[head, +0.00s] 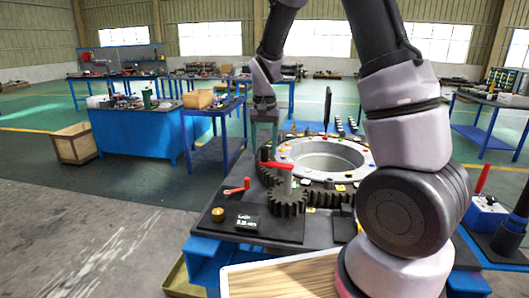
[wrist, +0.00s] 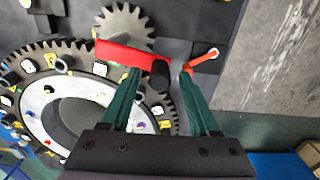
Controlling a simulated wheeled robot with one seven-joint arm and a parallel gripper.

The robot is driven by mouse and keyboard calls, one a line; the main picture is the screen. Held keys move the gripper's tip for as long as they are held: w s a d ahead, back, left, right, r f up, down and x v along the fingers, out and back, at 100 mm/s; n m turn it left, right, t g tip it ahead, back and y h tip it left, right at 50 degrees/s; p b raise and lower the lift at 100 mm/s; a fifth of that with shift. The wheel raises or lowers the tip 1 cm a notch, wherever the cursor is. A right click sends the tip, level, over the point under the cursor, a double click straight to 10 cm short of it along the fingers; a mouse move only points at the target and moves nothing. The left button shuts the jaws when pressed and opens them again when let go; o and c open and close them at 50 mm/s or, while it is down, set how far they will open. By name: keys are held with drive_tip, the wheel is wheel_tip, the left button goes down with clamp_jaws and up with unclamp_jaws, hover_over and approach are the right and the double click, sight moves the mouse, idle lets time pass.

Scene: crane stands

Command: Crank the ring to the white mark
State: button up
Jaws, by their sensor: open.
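The ring (head: 280,158) is a pale grey disc with coloured pegs and labels around a wide hole, with dark teeth at its edge; it also shows in the wrist view (wrist: 37,103). A small dark gear (head: 288,205) meshes beside it. A red crank arm (head: 278,165) stands over this gear on a grey post, and shows in the wrist view (wrist: 118,52) with a dark knob (wrist: 161,75) at one end. My gripper (wrist: 161,72) is open, its green fingers on either side of the knob, contact unclear. Several white labels are on the ring; I cannot tell which is the white mark.
A wooden board (head: 285,275) is at the front. Blue workbenches (head: 135,135) stand behind, with open floor between.

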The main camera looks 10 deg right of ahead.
drive_tip(key=shift+f, duration=1)
drive_tip(key=shift+c, duration=0.4)
clamp_jaws()
idle(0.4)
